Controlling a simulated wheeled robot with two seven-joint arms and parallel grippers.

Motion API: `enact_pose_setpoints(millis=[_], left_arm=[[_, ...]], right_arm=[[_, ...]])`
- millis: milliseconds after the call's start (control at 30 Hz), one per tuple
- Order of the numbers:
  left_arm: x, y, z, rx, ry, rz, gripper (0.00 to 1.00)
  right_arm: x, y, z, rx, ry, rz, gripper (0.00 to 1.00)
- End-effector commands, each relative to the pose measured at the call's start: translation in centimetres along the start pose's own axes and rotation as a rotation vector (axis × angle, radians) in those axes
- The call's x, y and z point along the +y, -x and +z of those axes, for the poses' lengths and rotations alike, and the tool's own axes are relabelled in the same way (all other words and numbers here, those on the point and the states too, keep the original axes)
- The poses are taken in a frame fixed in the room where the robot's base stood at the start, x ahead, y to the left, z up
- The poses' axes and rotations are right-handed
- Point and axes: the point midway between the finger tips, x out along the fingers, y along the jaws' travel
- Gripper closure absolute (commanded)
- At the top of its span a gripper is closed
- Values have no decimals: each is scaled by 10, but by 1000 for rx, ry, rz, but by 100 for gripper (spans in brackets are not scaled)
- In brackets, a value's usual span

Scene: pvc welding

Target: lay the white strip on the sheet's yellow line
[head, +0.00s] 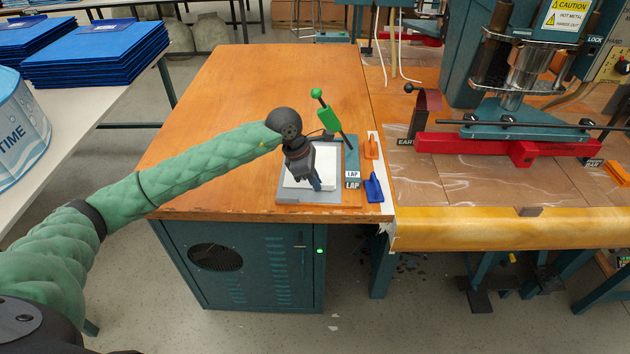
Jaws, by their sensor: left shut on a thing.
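The white sheet (328,166) lies on a grey board (308,198) near the front right corner of the orange table. My left gripper (316,186) points down over the sheet and covers part of it. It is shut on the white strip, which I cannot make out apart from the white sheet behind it. The yellow line is not visible at this size. I cannot tell whether the strip touches the sheet. My right gripper is not in view.
A red-based press (500,145) stands farther right. The orange table's left (215,110) is clear.

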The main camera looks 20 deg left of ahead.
Motion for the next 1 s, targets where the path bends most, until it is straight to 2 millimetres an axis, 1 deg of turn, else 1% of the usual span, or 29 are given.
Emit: enact_pose_setpoints(millis=[767,800,867,900,933,1000], left_arm=[[1,0,0,0,0,0,100],[1,0,0,0,0,0,92],[1,0,0,0,0,0,80],[1,0,0,0,0,0,72],[1,0,0,0,0,0,68],[1,0,0,0,0,0,68]], right_arm=[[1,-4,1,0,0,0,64],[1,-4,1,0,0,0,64],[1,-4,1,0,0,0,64],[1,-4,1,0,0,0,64],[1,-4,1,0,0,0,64],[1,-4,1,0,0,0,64]])
